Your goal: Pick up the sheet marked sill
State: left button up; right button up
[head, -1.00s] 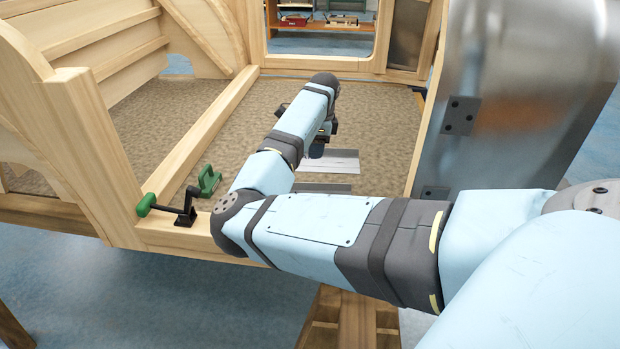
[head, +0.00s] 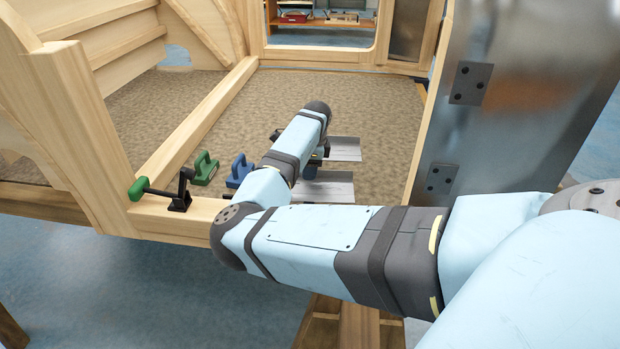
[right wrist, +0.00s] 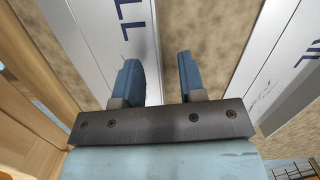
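In the right wrist view a pale sheet with blue letters ending in "LL" (right wrist: 112,30) lies at the left; the start of its word is cut off. It appears to be the nearer sheet (head: 325,187) in the head view. A second lettered sheet (right wrist: 282,65), its word only partly readable, lies at the right and appears to be the farther one (head: 345,149). My right gripper (right wrist: 157,62) is open and empty, its blue fingers over the inner edge of the "LL" sheet. In the head view the right gripper is largely hidden by its arm. My left gripper is out of view.
A green handle (head: 205,167) and a blue handle (head: 240,170) stand left of my right arm. A black clamp with a green grip (head: 138,188) sits on the front wooden beam (head: 155,215). A metal panel (head: 520,120) stands at right. The brown floor behind is clear.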

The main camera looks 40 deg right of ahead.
jog(key=shift+r, duration=0.1)
grip_shut()
